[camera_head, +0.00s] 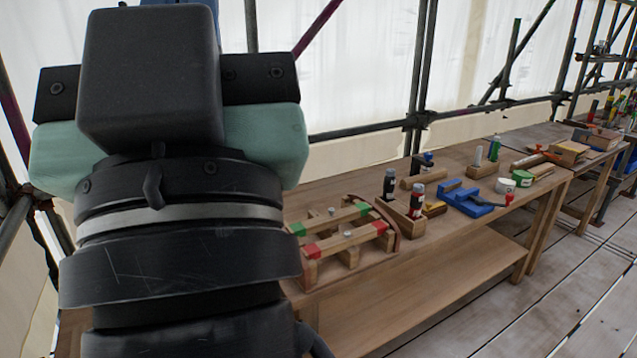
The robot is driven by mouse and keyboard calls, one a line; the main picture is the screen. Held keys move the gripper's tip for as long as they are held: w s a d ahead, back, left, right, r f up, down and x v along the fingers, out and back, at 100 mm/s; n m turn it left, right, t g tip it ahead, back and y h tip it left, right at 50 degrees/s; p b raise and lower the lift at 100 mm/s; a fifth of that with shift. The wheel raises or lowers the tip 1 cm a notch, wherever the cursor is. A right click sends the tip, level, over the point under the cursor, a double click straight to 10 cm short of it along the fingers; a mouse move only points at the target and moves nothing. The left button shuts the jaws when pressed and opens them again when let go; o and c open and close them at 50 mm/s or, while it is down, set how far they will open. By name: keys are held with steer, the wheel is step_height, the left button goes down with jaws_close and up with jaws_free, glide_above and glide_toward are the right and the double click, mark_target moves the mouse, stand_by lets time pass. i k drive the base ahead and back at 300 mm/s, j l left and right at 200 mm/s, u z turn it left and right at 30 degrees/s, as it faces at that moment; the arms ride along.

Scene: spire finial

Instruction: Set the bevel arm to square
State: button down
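A wooden fixture on the workbench has two wooden bars with coloured ends. The rear bar (333,219) has green ends, and the front bar (345,240) has red ends. Small metal knobs stand near the bars. A curved wooden edge piece (388,213) borders the fixture on the right. I cannot tell which part, if any, is the bevel arm, or at what angle it stands. My own arm fills the left foreground and hides the bench's left end. My gripper's fingers do not show.
The workbench (440,240) runs back to the right. Beyond are a blue vise-like tool (468,199), a green-and-white tub (520,178) and wooden blocks (483,170). Scaffold poles (421,75) stand behind. Plank floor lies clear at right.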

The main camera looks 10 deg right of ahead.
mark_target(429, 208)
steer(key=i+l, duration=0.8)
steer(key=i+l+z, duration=0.1)
steer(key=i+l, duration=1.45)
steer(key=i, duration=0.2)
